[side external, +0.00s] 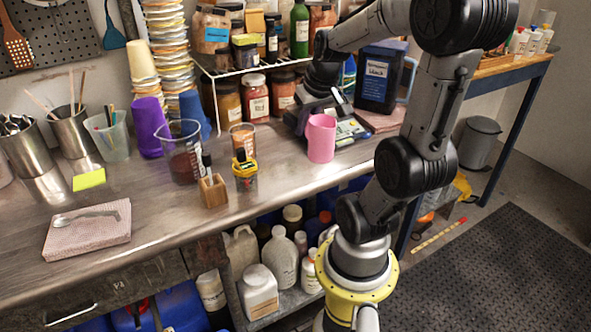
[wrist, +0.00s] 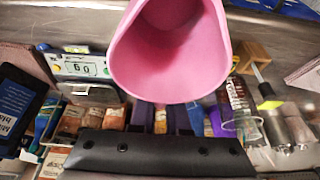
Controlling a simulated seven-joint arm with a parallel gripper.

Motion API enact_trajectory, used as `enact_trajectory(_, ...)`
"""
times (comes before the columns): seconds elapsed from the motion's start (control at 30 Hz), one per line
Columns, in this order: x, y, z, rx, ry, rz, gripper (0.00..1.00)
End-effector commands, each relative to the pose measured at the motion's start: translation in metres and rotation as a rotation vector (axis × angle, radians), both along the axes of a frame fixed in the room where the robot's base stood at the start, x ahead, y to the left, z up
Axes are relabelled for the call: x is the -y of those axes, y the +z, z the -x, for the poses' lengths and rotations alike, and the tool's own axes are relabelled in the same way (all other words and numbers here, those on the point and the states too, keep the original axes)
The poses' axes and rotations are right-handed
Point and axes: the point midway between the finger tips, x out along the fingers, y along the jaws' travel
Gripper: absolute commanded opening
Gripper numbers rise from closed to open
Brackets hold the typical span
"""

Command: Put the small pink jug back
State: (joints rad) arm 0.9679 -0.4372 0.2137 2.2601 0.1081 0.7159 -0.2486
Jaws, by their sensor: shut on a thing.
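The small pink jug (side external: 321,138) is at the right part of the metal bench, in front of the scale. In the wrist view the pink jug (wrist: 170,55) fills the upper middle, its wide mouth facing the camera and its inside looking empty. My gripper (side external: 330,103) reaches down to the jug from behind it and is shut on it. In the wrist view my gripper (wrist: 163,118) shows as two dark fingers running up to the jug's near edge. Whether the jug's base touches the bench is hard to tell.
A scale (side external: 350,131) stands just behind and right of the jug. A dark labelled jug (side external: 380,78) is farther back. A wire rack (side external: 215,72) of jars is behind. Left are a yellow-banded bottle (side external: 245,175), a wooden block (side external: 213,191) and a glass beaker (side external: 182,160).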

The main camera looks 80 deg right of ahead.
Motion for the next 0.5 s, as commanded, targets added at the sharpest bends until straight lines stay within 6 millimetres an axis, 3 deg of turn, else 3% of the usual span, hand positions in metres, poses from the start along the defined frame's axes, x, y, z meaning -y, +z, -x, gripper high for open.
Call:
enact_trajectory(0.17, 0.012, -0.012, -0.009, -0.002, 0.001, -0.003, 0.00)
enact_trajectory(0.5, 0.065, -0.041, -0.051, -0.002, 0.002, -0.001, 0.00)
